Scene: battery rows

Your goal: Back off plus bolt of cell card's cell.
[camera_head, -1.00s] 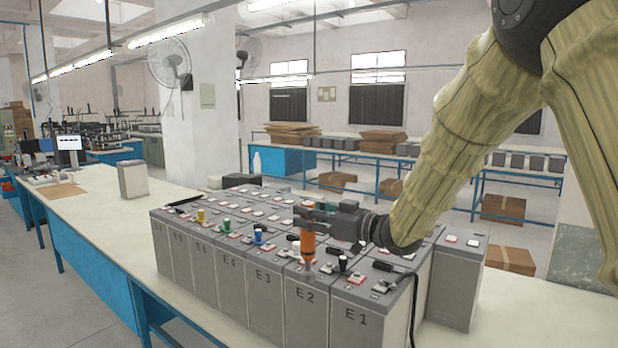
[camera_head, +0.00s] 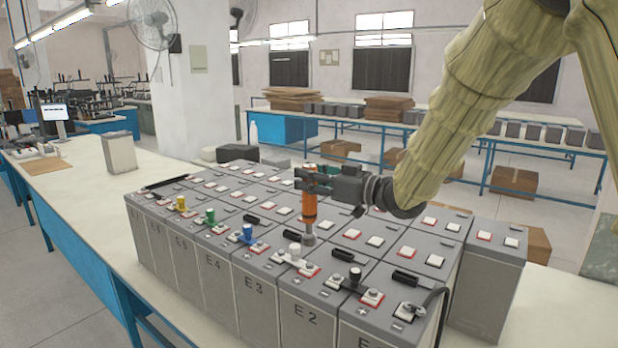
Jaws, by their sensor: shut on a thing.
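My gripper (camera_head: 312,180) is shut on an upright orange tool (camera_head: 309,206) with a metal socket at its lower end. The socket is over the front of the battery block, just behind the white cap (camera_head: 295,250) in the picture; I cannot tell whether it touches anything. The front cells carry labels, with E2 (camera_head: 300,312) and E3 (camera_head: 254,291) readable. Their tops have plus and minus marks and terminal bolts on red and white pads, such as the red pad (camera_head: 372,298) on the right. I cannot make out a cell card.
Yellow (camera_head: 182,203), green (camera_head: 210,216), blue (camera_head: 247,233) and black (camera_head: 355,275) caps stand along the front row.

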